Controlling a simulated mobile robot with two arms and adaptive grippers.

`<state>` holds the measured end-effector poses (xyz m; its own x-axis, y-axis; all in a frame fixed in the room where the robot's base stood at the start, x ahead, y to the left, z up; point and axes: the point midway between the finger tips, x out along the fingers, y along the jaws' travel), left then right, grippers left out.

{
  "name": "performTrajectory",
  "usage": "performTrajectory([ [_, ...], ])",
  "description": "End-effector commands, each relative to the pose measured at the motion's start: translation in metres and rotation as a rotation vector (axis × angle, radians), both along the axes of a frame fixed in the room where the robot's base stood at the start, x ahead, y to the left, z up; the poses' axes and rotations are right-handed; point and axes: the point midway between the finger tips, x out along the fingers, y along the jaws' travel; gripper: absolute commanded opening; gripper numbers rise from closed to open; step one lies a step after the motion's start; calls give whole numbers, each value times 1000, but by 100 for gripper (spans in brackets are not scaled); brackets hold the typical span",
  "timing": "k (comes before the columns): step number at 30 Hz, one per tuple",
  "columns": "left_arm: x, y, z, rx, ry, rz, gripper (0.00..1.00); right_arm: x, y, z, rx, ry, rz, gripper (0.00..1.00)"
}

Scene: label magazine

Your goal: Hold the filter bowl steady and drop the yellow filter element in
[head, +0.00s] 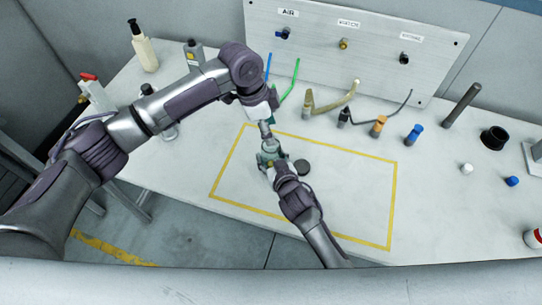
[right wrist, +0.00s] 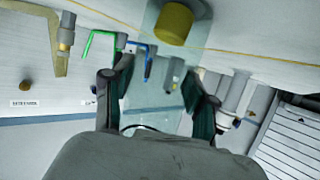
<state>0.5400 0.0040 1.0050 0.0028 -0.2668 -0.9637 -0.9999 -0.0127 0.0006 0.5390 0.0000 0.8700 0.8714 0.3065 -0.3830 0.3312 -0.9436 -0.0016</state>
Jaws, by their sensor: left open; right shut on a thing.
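The clear, greenish filter bowl (head: 269,148) stands inside the yellow outline on the table. My right gripper (head: 269,160) reaches it from the front and is shut on it. In the right wrist view my right gripper (right wrist: 157,98) has one finger on each side of the see-through wall. The yellow filter element (right wrist: 173,23) shows there through the clear bowl, seemingly low inside it; in the head view only a small bit of yellow shows. My left gripper (head: 266,128) is open, pointing down just above the bowl, its fingertips small and partly unclear.
A dark round disc (head: 302,166) lies just right of the bowl. Behind stand green and blue hooked pieces, a tan hose (head: 333,101), an orange fitting (head: 378,126) and a blue fitting (head: 413,134). The right part of the outlined area (head: 350,185) is clear.

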Motion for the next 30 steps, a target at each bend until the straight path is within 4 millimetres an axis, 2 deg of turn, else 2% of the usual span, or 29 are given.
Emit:
performTrajectory([
  [5,1,3,11,-1,-2,1,59,0,0,-1,-1,2,0,18],
  [15,1,21,77,-2,-4,1,59,0,0,-1,-1,2,-1,18],
  [21,0,29,106,-1,-2,0,59,-1,0,-1,-1,2,0,18],
  [30,0,32,116,0,0,0,59,0,0,-1,-1,2,0,18],
])
